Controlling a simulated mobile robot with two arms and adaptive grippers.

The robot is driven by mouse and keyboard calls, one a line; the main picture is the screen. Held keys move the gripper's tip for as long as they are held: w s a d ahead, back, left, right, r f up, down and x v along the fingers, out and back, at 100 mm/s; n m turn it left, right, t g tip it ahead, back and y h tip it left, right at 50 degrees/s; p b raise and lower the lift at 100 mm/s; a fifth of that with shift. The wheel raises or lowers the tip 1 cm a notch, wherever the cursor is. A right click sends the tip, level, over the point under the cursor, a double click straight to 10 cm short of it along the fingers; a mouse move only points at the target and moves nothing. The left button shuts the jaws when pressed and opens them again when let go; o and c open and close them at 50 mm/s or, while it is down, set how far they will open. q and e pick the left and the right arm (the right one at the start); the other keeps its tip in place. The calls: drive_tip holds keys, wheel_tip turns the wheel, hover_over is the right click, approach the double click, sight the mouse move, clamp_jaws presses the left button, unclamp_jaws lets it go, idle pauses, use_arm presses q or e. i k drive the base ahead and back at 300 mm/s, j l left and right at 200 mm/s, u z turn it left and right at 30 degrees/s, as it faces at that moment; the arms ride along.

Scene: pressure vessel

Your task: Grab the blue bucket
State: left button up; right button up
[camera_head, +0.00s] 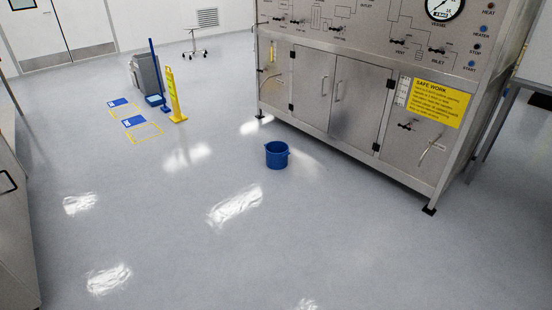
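The blue bucket (277,156) stands upright on the grey floor near the middle of the head view. It is a little in front of the steel pressure vessel cabinet and apart from it. Its open top faces up, and the inside is dark. Neither of my grippers shows in the head view.
The steel cabinet (313,83) with gauge, valves and a yellow safety sign (435,101) stands behind and right of the bucket. A yellow floor sign (174,95) and a grey bin (147,78) stand at the back left. The floor (170,220) in front is clear.

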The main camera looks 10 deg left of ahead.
sight(277, 156)
drive_tip(key=i+u, duration=0.1)
drive_tip(key=i, duration=3.05)
